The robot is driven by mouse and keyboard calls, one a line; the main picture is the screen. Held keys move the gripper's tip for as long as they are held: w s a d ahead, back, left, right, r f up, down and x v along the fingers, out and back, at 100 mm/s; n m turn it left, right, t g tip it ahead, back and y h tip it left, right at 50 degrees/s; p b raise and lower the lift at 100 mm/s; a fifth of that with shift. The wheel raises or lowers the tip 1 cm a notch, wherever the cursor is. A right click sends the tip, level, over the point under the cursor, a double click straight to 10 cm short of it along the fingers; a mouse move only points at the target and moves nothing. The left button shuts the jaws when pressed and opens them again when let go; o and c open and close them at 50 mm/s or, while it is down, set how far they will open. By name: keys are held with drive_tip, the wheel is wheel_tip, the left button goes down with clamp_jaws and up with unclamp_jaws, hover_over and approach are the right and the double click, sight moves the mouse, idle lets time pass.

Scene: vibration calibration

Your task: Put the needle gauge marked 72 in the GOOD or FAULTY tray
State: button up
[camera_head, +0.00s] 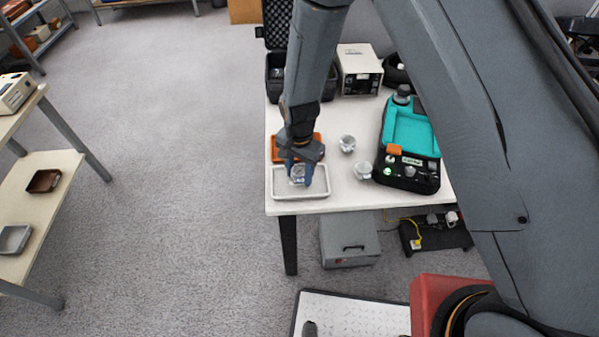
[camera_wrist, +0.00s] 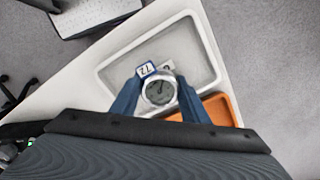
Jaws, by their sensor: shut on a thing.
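The needle gauge marked 72 (camera_wrist: 159,91) is a round dial with a blue-edged label reading 72. My gripper (camera_head: 299,176) is shut on it, with a blue finger on each side in the wrist view (camera_wrist: 158,98). The gauge also shows in the head view (camera_head: 297,173), over the white tray (camera_head: 285,194). In the wrist view the white tray (camera_wrist: 207,38) lies below and around the gauge; I cannot tell whether the gauge touches its floor. An orange tray (camera_head: 277,153) sits just behind the white one, partly hidden by my gripper. I cannot read any tray's marking.
Two other gauges stand on the table, one (camera_head: 347,144) right of the orange tray and one (camera_head: 363,171) beside the teal-and-black calibrator (camera_head: 409,140). A white instrument box (camera_head: 359,68) and an open black case (camera_head: 275,75) stand at the back.

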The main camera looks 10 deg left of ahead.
sight(299, 170)
drive_tip(key=shift+f, duration=0.1)
drive_tip(key=o, duration=1.3)
drive_tip(key=shift+c, duration=0.2)
wheel_tip(299, 170, up, 12)
drive_tip(key=b, duration=0.3)
drive_tip(key=shift+b, duration=0.3)
drive_tip(key=s+d+r+n, duration=0.1)
drive_tip(key=d+r, duration=0.3)
drive_tip(key=d, duration=0.4)
drive_tip(key=s+d+r+n, duration=0.1)
drive_tip(key=d+r, duration=0.2)
drive_tip(key=d, duration=0.5)
drive_tip(key=s+d+r+n, duration=0.1)
drive_tip(key=s+d, duration=0.3)
drive_tip(key=d, duration=0.2)
drive_tip(key=s+d+r+n+t, duration=0.1)
drive_tip(key=s+d+r+n, duration=0.1)
drive_tip(key=s+d, duration=0.2)
drive_tip(key=shift+d+r, duration=0.25)
drive_tip(key=shift+d, duration=1)
